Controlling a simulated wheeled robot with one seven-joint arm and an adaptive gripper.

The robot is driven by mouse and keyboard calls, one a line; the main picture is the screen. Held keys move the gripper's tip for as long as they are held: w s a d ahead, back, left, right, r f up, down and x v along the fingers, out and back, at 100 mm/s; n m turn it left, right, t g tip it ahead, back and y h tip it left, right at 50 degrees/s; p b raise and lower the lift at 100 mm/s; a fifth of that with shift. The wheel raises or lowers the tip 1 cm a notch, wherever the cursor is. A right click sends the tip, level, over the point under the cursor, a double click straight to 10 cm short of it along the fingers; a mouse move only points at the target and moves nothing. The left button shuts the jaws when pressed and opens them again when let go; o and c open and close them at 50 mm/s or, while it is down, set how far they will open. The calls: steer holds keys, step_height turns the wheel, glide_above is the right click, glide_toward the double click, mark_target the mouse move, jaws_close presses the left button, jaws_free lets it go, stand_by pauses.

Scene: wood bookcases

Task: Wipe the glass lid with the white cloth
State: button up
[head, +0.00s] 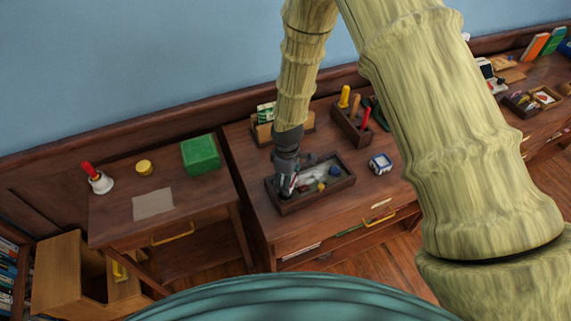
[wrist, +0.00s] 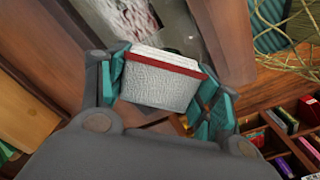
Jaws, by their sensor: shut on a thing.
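A white textured cloth with a dark red border (wrist: 160,82) is folded between the fingers of my gripper (wrist: 165,92) in the wrist view. My gripper is shut on it. In the head view my gripper (head: 287,184) points down at the left end of a dark wooden display box (head: 318,203). The box's glass lid (head: 318,176) is clear, and small blue, yellow and white things show through it. A streaky pale pane, probably the lid, shows beyond the cloth in the wrist view (wrist: 168,25). I cannot tell whether the cloth touches the glass.
A wooden tool holder (head: 350,125) stands behind the box, and a blue-and-white cube (head: 380,163) lies to its right.

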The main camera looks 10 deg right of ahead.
steer(key=shift+w+r+p, duration=0.1)
steer(key=shift+r+p, duration=1.6)
steer(key=shift+r, duration=2.1)
steer(key=shift+f, duration=0.1)
